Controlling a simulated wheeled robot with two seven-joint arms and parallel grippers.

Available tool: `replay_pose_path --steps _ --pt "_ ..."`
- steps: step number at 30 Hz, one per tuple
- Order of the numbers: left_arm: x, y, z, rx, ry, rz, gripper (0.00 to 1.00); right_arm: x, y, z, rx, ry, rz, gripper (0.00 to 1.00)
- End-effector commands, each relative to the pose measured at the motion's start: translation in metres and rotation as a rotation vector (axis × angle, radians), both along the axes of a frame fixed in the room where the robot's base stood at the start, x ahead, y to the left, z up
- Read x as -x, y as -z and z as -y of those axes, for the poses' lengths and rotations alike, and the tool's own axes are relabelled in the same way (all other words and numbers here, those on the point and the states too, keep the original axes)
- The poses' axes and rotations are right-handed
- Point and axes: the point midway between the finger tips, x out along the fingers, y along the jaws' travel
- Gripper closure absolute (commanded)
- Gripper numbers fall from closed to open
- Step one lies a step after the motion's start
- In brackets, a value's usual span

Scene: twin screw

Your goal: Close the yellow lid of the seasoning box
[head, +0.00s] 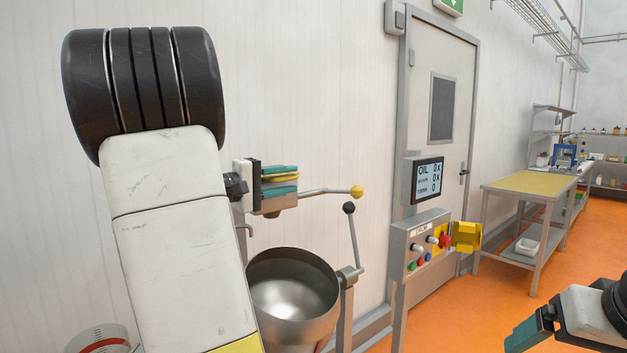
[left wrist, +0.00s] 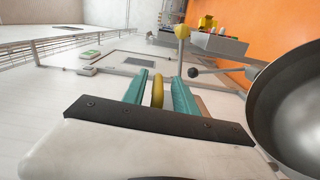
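A grey control box (head: 419,244) with coloured buttons and knobs stands at centre right. A yellow flap (head: 467,236), which looks like the lid, sticks out at its right end, beside a yellow plate with a red button. It also shows small in the left wrist view (left wrist: 206,22). My left gripper (head: 280,181) is well left of the flap and apart from it. Its teal fingers (left wrist: 158,92) are spread, with a yellow rounded piece between them and gaps beside it. My right gripper (head: 524,333) is at the bottom right; its finger opening is unclear.
A lever with a yellow knob (head: 357,191) and one with a black knob (head: 349,208) stand between my left gripper and the box. A metal bowl (head: 292,300) is below. A display (head: 427,181) stands above the box. A table (head: 529,184) is at right.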

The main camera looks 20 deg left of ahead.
Motion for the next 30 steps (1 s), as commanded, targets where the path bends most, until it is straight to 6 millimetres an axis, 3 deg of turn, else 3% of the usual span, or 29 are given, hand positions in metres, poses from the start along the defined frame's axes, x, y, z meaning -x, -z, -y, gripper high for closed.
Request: replay_pose_path --steps 8,21,30 --pt "0.007 -0.001 -0.004 0.0 -0.001 0.001 0.66 0.0 0.0 0.0 0.0 0.0 0.0 0.11" --pt "0.065 -0.001 -0.034 0.0 -0.001 0.001 0.66 0.0 0.0 0.0 0.0 0.0 0.0 0.11" --pt "0.07 -0.001 -0.036 0.0 0.0 0.0 0.66 0.0 0.0 0.0 0.0 0.0 0.0 0.11"
